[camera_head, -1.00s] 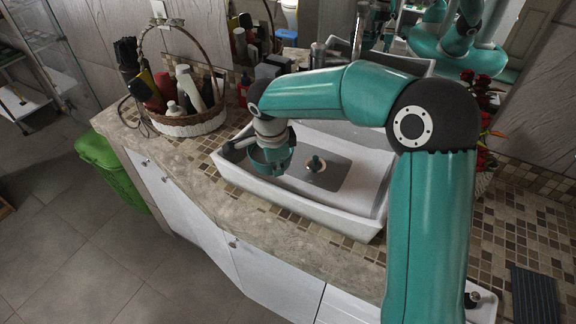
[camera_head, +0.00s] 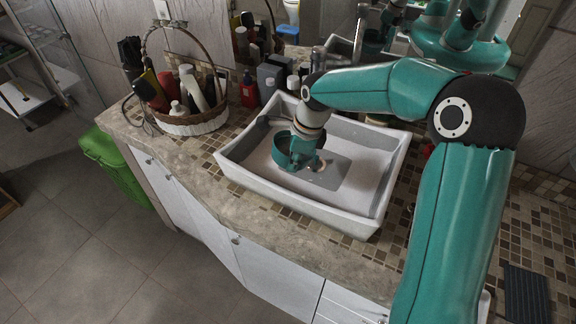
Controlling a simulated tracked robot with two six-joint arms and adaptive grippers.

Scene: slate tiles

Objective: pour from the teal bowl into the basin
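The white rectangular basin (camera_head: 349,220) sits on the tiled counter in the middle of the view. My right arm reaches in from the right, and its gripper (camera_head: 304,150) points down over the inside of the basin. The small teal bowl (camera_head: 283,155) is at this gripper's fingers and moves with it, so the gripper seems shut on it. The fingers are small and nearly the same colour as the bowl. The bowl's inside and any contents cannot be made out. My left gripper is not in view.
A wicker basket (camera_head: 196,127) with bottles and a tall handle stands left of the basin. Several bottles, one of them red (camera_head: 248,91), stand behind it. A green bin (camera_head: 107,158) is on the floor at left. A mirror behind reflects my body.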

